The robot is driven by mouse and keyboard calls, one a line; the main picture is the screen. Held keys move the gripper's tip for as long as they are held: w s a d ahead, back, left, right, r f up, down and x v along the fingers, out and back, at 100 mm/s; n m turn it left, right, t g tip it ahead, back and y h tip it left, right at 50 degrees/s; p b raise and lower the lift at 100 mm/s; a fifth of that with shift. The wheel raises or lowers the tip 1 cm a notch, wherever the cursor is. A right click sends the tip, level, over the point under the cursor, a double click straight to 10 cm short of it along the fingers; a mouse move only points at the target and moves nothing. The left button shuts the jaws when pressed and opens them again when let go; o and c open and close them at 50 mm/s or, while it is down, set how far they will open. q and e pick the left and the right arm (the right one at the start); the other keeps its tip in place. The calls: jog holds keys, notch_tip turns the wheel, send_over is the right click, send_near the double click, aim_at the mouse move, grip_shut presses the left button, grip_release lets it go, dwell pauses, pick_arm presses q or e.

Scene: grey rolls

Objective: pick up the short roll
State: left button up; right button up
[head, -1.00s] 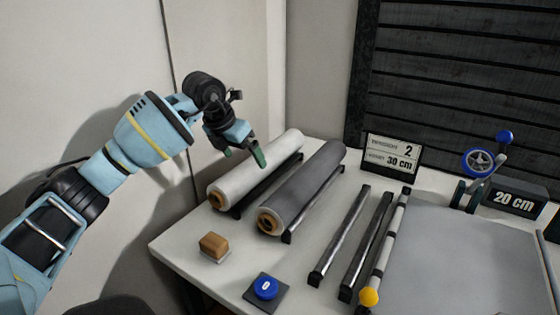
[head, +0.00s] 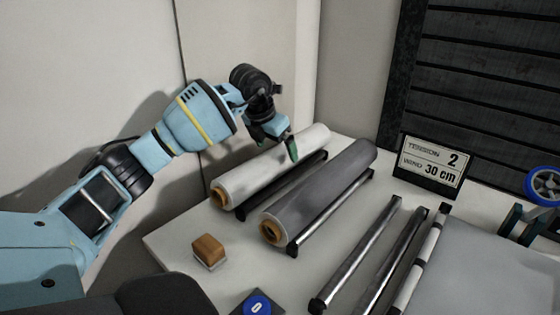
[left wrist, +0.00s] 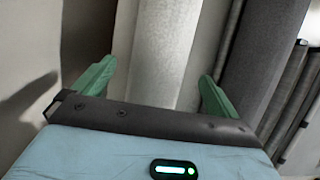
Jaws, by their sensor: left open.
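Two wrapped rolls lie side by side on dark rails: a light roll (head: 270,166) on the left and a dark grey roll (head: 325,190) on the right. They look close in length; I cannot tell surely which is the short one. My left gripper (head: 277,143) is open and empty above the far half of the light roll. In the left wrist view, the light roll (left wrist: 163,45) runs between its green fingers (left wrist: 155,86), and the dark roll (left wrist: 262,60) lies right of the right finger. The gap in height is unclear. My right gripper is out of view.
A brown-topped block (head: 208,251) and a blue button (head: 257,304) are at the front of the table. Bare rails (head: 357,252) stand right of the rolls. A sign reading tension 2, 30 cm (head: 431,166) stands behind. A wall is close on the left.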

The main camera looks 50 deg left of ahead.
pick_arm(q)
jog(key=shift+x, duration=2.55)
jog(key=shift+a+r, duration=0.1)
jog(key=c, duration=1.4)
